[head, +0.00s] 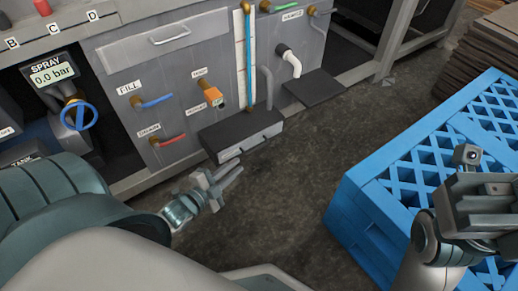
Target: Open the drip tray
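The drip tray (226,144) is a dark, box-like drawer low on the front of the grey cabinet, below a grey spout. A pale bar handle (257,142) runs along its front face, and the tray looks pushed in. My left gripper (236,168) is just in front of and below the tray's front. Its two fingers point toward the handle with a gap between them, empty; I cannot tell whether they touch the tray. My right gripper (478,195) is far right, above a blue crate; its finger gap is not clear.
The blue slatted crate (362,214) fills the right side. A dark flat plate (315,88) juts out below a white pipe. Valve handles in blue, orange and red (172,140) stick out of the cabinet. Bare floor (310,150) lies between cabinet and crate.

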